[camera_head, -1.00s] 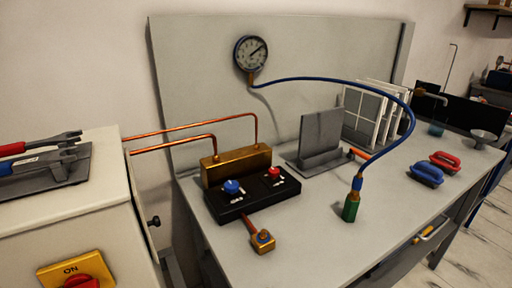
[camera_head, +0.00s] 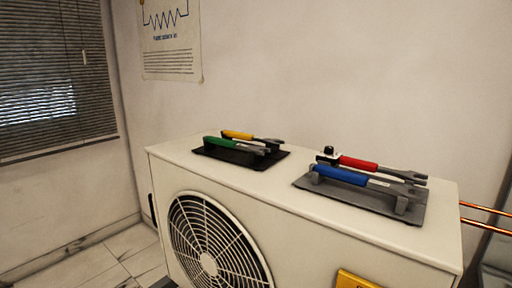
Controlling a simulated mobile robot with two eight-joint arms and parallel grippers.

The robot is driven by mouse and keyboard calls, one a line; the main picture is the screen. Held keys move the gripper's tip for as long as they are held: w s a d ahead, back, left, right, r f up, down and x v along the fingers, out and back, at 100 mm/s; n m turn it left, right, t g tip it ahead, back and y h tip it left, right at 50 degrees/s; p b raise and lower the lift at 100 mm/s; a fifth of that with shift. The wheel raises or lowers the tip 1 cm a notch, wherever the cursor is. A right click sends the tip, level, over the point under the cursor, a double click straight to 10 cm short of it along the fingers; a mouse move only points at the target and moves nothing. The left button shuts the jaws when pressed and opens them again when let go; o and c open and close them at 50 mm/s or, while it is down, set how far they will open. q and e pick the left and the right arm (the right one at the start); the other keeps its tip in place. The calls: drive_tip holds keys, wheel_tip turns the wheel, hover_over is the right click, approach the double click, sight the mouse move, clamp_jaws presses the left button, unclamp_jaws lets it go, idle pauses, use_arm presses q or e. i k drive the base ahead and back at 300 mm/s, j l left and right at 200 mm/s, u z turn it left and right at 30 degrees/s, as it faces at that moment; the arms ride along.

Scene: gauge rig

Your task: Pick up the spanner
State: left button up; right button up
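Spanner-like tools with coloured handles rest in two holders on top of a white fan unit. In the right holder are a red-handled spanner (camera_head: 358,163) and a blue-handled spanner (camera_head: 341,175), both with grey open heads pointing right. In the left holder are a green-handled tool (camera_head: 222,143) and a yellow-handled tool (camera_head: 238,135); their exact type is hard to tell. Neither of my grippers is in view.
The white fan unit (camera_head: 300,222) has a round grille (camera_head: 208,262) on its front and a yellow switch plate (camera_head: 354,280). The grey holder (camera_head: 378,205) and black holder (camera_head: 234,156) stand apart with bare top between them. Copper pipes (camera_head: 484,208) leave at right.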

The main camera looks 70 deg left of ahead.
sight(222, 142)
drive_tip(key=k+l+u, duration=0.1)
drive_tip(key=u, duration=1.25)
drive_tip(key=i+u, duration=0.1)
drive_tip(key=u, duration=0.95)
drive_tip(key=z, duration=0.7)
drive_tip(key=j+z, duration=0.5)
drive_tip(key=k+j+z, duration=0.1)
drive_tip(key=j+z, duration=0.35)
drive_tip(key=k+j+z, duration=0.1)
drive_tip(key=j, duration=0.25)
drive_tip(key=k+j+z, duration=0.1)
drive_tip(key=j, duration=0.25)
drive_tip(key=k+j+z, duration=0.1)
drive_tip(key=j, duration=0.2)
